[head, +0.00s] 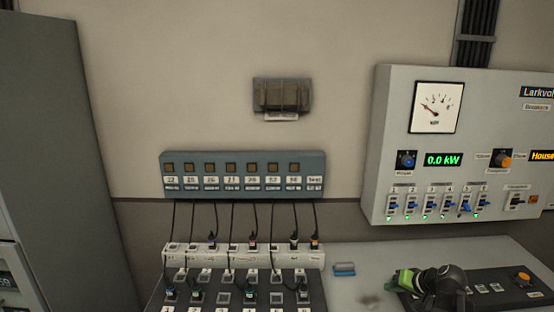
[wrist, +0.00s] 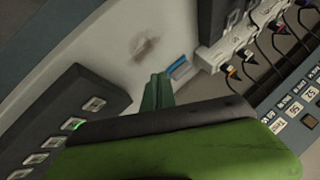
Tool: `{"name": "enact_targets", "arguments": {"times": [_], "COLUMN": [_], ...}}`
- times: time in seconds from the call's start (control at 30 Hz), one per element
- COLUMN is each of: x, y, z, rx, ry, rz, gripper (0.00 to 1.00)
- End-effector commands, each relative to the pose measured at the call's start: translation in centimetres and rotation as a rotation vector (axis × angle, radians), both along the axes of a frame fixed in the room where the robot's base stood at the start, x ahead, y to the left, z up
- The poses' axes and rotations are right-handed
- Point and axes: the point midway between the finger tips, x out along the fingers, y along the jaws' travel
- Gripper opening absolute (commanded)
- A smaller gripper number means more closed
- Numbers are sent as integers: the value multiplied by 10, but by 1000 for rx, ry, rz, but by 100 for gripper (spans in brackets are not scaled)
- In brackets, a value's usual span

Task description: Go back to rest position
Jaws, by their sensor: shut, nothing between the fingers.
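My gripper (head: 402,281) is green and shows low at the right in the head view, in front of the dark control panel on the desk. In the wrist view its narrow green fingers (wrist: 158,90) are together and hold nothing. They point towards a small blue block on the desk, which lies apart from them in the head view. The dark wrist part of my arm shows just right of the gripper in the head view.
A blue block (head: 344,269) lies on the pale desk (head: 365,292). Left is a patch bay (head: 177,259) with several cables hanging from a labelled strip (head: 242,175). A meter cabinet (head: 380,160) reading 0.0 kW hangs at right. The dark desk panel (head: 500,284) has an orange knob.

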Motion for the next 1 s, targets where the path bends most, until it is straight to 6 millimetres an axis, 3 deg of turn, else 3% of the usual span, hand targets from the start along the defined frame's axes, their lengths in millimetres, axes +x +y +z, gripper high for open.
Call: {"name": "enact_targets", "arguments": {"times": [0.03, 0.2, 0.3, 0.4, 0.5, 0.7, 1.0], "x": [10, 14, -3, -27, -57, -89, -92], "y": [41, 182, 248, 290, 305, 263, 262], "z": [-4, -25, -39, -51, -61, -66, -66], "rx": [-15, -96, -164, -242, -337, -428, -416], "ry": [18, 137, 229, 328, 447, 628, 648], "rz": [70, 313, 428, 502, 521, 391, 361], "gripper": [0, 0, 0, 0, 0, 0, 0]}}
